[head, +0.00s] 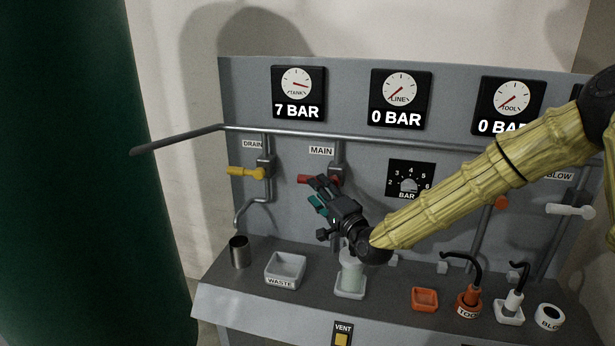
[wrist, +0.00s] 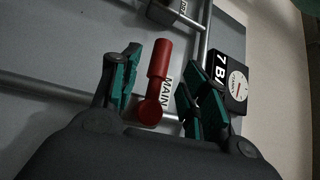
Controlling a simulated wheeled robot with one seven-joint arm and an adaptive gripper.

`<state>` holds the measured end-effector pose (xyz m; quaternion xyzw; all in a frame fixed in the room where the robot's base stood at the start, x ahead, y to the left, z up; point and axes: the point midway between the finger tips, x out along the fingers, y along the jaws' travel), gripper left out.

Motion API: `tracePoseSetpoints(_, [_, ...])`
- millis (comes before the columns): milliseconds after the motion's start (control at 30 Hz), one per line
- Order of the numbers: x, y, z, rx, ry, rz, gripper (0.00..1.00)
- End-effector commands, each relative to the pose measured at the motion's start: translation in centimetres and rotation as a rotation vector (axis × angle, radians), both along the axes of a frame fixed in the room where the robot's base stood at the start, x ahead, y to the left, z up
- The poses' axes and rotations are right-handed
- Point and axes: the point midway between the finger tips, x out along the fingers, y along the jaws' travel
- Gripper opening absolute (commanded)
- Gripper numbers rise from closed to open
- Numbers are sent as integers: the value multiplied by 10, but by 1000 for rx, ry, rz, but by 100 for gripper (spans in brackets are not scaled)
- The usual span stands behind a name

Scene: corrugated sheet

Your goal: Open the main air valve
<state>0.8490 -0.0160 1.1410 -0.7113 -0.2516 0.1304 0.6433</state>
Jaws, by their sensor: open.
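The red main valve handle (head: 304,179) points left from its valve body under the MAIN label (head: 321,151). My gripper (head: 314,193) is in front of the panel, right at the handle, and partly hides the valve. In the wrist view the red handle (wrist: 158,62) lies between the two teal-padded fingers of my gripper (wrist: 161,70). The fingers are spread, with a visible gap on each side of the handle. The TANK gauge (head: 297,84) reads 7 BAR and the LINE gauge (head: 399,89) reads 0 BAR.
A yellow drain handle (head: 245,172) is left of the main valve. A grey pipe (head: 190,138) runs across the panel above both. A regulator dial (head: 410,181) is to the right. A metal cup (head: 239,252) and waste tray (head: 285,268) stand on the bench below.

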Motion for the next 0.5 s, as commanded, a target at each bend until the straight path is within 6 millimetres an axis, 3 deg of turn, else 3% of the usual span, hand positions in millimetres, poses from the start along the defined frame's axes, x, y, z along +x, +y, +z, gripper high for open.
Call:
tracePoseSetpoints(300, [40, 25, 8, -1, 1, 0, 45])
tracePoseSetpoints(500, [52, 33, 9, 0, 0, 0, 45])
